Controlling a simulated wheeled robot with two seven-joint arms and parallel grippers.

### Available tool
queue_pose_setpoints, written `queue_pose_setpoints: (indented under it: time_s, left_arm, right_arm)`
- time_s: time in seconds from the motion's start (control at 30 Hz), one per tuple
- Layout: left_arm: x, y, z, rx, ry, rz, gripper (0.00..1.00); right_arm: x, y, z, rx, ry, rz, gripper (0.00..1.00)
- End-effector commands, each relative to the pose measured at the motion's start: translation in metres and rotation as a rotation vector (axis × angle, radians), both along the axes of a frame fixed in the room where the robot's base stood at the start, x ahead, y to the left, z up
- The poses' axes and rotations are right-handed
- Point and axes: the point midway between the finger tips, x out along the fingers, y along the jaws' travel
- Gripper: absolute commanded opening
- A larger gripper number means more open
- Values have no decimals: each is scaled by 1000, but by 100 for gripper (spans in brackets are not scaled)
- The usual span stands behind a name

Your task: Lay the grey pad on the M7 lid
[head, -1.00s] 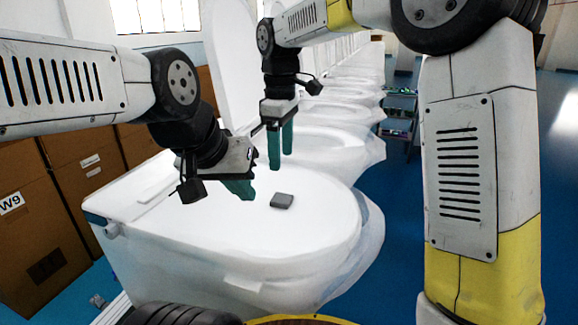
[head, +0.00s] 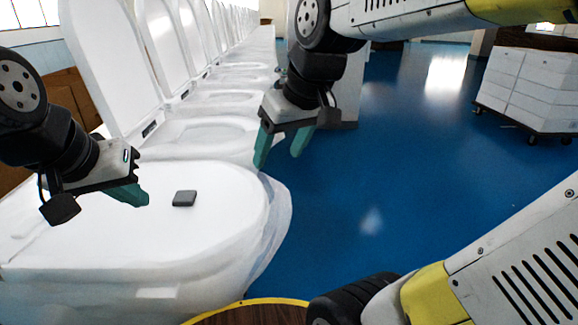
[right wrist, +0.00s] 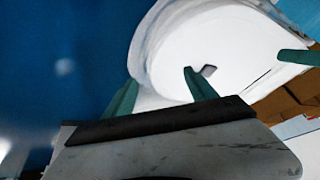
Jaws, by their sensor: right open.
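The small dark grey pad (head: 185,198) lies flat on the closed white lid (head: 225,195) of the nearest toilet. It also shows in the right wrist view (right wrist: 209,70). No M7 label is readable on this lid. My left gripper (head: 130,194) is over the lid, left of the pad and apart from it. Its teal fingers overlap from this side, so their gap is hidden. My right gripper (head: 279,160) is open and empty, pointing down beyond the lid's right edge, apart from the pad.
A row of white toilets with raised lids (head: 95,60) runs away behind the nearest one. The blue floor (head: 380,170) on the right is mostly clear. A cart of white boxes (head: 530,90) stands at the far right. Brown boxes (head: 72,95) stand at the left.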

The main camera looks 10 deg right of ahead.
Motion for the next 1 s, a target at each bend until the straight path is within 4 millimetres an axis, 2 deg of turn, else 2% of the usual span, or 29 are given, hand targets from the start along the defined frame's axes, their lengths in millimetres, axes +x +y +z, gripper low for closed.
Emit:
queue_pose_setpoints:
  time_s: [0.03, 0.1, 0.3, 1.0]
  left_arm:
    - [0, 0, 0, 0, 0, 0, 0]
    - [0, 0, 0, 0, 0, 0, 0]
    - [0, 0, 0, 0, 0, 0, 0]
    - [0, 0, 0, 0, 0, 0, 0]
  right_arm:
    - [-13, -10, -5, 28, -22, -67, 66]
    - [-26, -18, -12, 65, -43, -145, 66]
    - [-45, -30, -25, 122, -80, -269, 66]
    - [-47, -31, -27, 130, -82, -284, 66]
